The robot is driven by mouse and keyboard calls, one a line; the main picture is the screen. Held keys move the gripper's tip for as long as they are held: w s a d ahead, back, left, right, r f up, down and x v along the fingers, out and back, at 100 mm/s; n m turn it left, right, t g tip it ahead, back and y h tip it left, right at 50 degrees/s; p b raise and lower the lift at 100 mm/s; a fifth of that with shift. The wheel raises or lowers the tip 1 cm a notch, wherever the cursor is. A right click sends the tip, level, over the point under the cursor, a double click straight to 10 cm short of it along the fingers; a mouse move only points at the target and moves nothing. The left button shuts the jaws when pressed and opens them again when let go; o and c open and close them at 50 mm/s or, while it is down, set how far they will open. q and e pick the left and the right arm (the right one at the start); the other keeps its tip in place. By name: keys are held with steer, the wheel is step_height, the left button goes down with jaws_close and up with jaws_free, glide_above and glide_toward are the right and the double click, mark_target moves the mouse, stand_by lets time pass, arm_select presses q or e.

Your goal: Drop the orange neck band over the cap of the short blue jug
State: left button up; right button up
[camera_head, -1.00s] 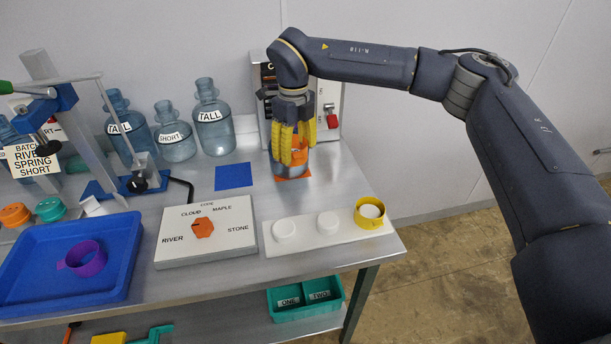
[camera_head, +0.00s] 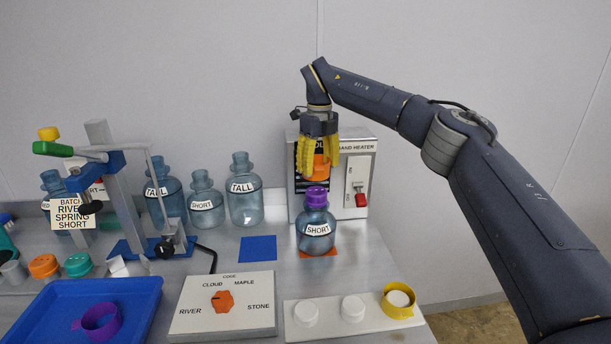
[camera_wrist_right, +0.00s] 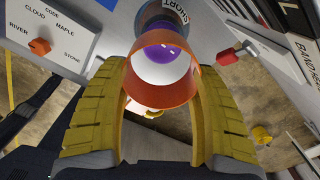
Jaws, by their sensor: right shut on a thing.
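The short blue jug (camera_head: 317,222), labelled SHORT, stands upright on an orange square in front of the heater box. It wears a purple cap (camera_head: 316,196). My right gripper (camera_head: 318,170) points down above the jug, its yellow fingers shut on the orange neck band (camera_head: 321,167). The band is apart from the cap, a little above it in the head view. In the right wrist view the band (camera_wrist_right: 178,97) sits between the fingers, and the purple cap (camera_wrist_right: 158,52) shows through its opening. My left gripper is not in view.
The heater box (camera_head: 362,160) with a red switch stands behind the jug. Other blue jugs (camera_head: 245,200) stand to the left. A code panel (camera_head: 250,315), a white tray (camera_head: 327,319) with a yellow band, and a blue tray (camera_head: 140,300) with a purple band lie in front.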

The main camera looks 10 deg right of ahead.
mark_target(319, 192)
steer(key=shift+d+r, duration=0.1)
steer(key=shift+d, duration=0.1)
stand_by(0.3)
steer(key=shift+f, duration=2.35)
steer(key=shift+f, duration=2.2)
stand_by(1.2)
stand_by(0.4)
steer(key=o, duration=1.3)
steer(key=shift+o, duration=0.2)
